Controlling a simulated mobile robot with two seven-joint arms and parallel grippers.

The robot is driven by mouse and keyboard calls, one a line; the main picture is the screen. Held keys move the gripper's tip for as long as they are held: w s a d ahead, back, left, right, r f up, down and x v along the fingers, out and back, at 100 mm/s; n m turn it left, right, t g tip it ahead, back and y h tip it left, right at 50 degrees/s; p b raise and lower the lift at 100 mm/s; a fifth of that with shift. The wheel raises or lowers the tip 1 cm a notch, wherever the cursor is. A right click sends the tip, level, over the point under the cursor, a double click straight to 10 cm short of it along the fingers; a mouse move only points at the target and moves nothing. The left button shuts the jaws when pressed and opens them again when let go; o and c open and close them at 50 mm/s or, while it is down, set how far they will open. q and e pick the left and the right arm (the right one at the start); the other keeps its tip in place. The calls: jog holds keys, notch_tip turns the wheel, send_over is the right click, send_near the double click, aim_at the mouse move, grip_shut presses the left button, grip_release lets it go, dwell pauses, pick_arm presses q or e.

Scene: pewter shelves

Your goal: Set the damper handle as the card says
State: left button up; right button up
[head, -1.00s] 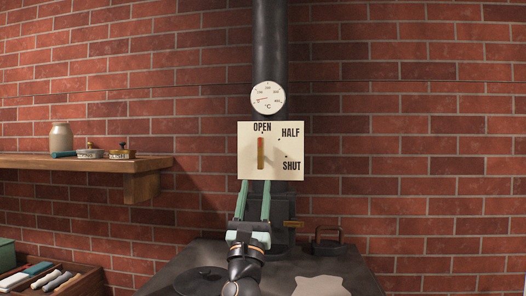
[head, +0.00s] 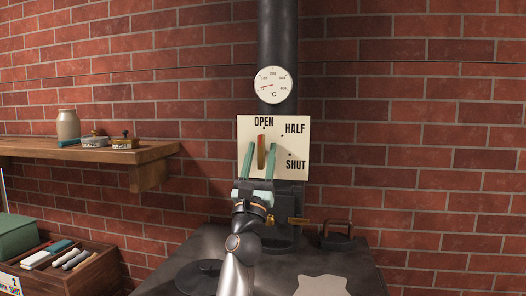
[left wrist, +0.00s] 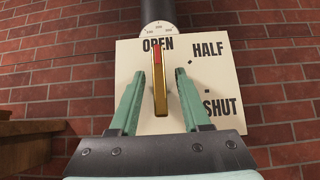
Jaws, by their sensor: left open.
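The damper plate (head: 298,145) is a cream square on the black stovepipe, marked OPEN, HALF and SHUT. Its handle (head: 261,152), brass with a red tip, stands upright and points at OPEN. In the left wrist view the handle (left wrist: 160,95) shows close up. My left gripper (head: 259,148) is open, its green fingers (left wrist: 159,78) on either side of the handle with gaps visible. A white card (head: 9,284) at the lower left carries a "2" and small text, cut off and too small to read surely. My right gripper is out of view.
A round dial thermometer (head: 273,85) sits on the pipe above the plate. A wooden shelf (head: 90,152) with a jar and tins is at left, above a crate (head: 88,275) of coloured sticks. The dark stove top (head: 370,275) lies below.

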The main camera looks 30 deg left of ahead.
pick_arm(q)
grip_shut()
dwell(0.6)
